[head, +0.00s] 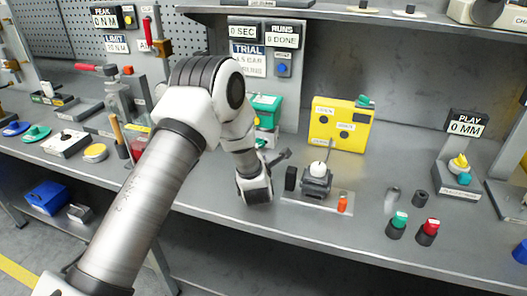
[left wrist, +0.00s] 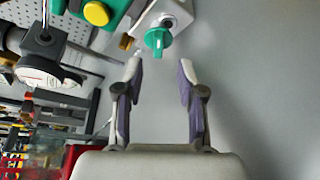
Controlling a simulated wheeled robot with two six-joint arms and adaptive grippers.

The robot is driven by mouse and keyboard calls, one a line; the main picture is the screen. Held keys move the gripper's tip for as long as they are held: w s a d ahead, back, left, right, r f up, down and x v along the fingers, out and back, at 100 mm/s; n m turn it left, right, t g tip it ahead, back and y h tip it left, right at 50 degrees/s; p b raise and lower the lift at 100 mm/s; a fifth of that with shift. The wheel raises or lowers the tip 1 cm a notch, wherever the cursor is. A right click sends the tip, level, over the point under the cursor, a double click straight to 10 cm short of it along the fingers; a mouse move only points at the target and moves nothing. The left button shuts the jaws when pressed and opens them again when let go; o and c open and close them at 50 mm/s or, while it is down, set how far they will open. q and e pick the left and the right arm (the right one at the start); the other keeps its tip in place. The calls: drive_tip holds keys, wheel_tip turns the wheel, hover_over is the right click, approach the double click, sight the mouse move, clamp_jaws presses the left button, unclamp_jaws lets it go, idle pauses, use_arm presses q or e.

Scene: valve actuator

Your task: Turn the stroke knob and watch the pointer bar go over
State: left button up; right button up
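A teal knob (left wrist: 158,38) on a pale block (left wrist: 166,14) shows at the top of the left wrist view. A green housing with a yellow cap (left wrist: 97,13) is beside it. My left gripper (left wrist: 160,68) is open and empty, its fingertips just short of the knob. In the head view a green housing (head: 265,104) stands behind my left arm, which hides much of it. My left gripper (head: 280,157) is partly hidden there. No label marks the stroke knob legibly, and I cannot make out the pointer bar. My right gripper is not in view.
A small dark unit with a white dome (head: 317,170) stands on a plate right of my left wrist. A yellow box (head: 341,125) is behind it. Green (head: 398,222) and red (head: 430,229) capped pieces stand near the front edge. A gauge (left wrist: 45,72) is left in the wrist view.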

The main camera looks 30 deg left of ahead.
use_arm(q)
drive_tip(key=p+x, duration=0.1)
drive_tip(key=x, duration=0.4)
drive_tip(key=shift+w+a+r, duration=0.1)
drive_tip(key=shift+w, duration=0.2)
drive_tip(key=shift+w+a, duration=0.2)
drive_tip(key=shift+d, duration=0.1)
clamp_jaws()
